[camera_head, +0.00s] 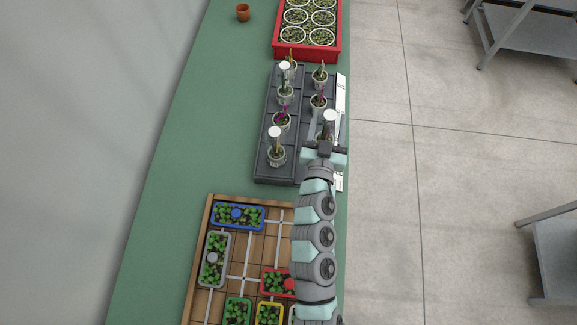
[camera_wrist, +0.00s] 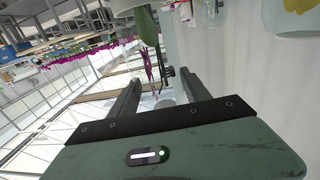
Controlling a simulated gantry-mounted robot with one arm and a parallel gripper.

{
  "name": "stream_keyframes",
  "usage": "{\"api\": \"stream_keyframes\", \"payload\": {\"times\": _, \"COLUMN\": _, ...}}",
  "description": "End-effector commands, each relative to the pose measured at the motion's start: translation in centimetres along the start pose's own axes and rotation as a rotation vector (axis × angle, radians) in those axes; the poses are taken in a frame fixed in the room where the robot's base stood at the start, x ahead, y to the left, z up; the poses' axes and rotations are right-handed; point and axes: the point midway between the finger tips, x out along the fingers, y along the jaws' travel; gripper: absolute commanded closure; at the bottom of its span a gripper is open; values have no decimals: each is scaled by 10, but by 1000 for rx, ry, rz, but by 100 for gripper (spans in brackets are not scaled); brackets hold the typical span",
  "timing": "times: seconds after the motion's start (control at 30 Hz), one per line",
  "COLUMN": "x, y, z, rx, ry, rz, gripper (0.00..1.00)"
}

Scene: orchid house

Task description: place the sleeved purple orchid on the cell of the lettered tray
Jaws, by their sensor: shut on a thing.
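The lettered tray (camera_head: 262,158) is dark grey, with a white label strip (camera_head: 341,95) along its right edge; the letters are too small to read. My gripper (camera_head: 325,142) is at the tray's right column, near its front end. It is shut on a potted orchid with a pale round top, the sleeved orchid (camera_head: 330,117). My gripper hides its lower part, so I cannot tell whether it touches the tray. In the wrist view, a purple stem (camera_wrist: 150,66) shows between the two fingers (camera_wrist: 160,95); I cannot tell whether it belongs to the held plant.
Other potted plants, such as a front-left pot (camera_head: 277,156) and a magenta one (camera_head: 282,121), stand close by in the tray. A red crate (camera_head: 307,54) is behind. A wooden frame (camera_head: 201,240) with seedling boxes is in front. The green bench (camera_head: 205,120) is clear to the left.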

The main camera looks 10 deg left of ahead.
Motion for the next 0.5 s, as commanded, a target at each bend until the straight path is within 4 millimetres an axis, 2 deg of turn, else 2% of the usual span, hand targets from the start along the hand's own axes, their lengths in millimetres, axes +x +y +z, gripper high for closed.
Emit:
{"api": "stream_keyframes", "payload": {"times": 0.27, "x": 5, "y": 16, "z": -36, "rx": -6, "ry": 4, "rz": -11, "gripper": 100}}
{"api": "stream_keyframes", "payload": {"times": 0.5, "x": 5, "y": 24, "z": -79, "rx": -9, "ry": 3, "rz": -55, "gripper": 100}}
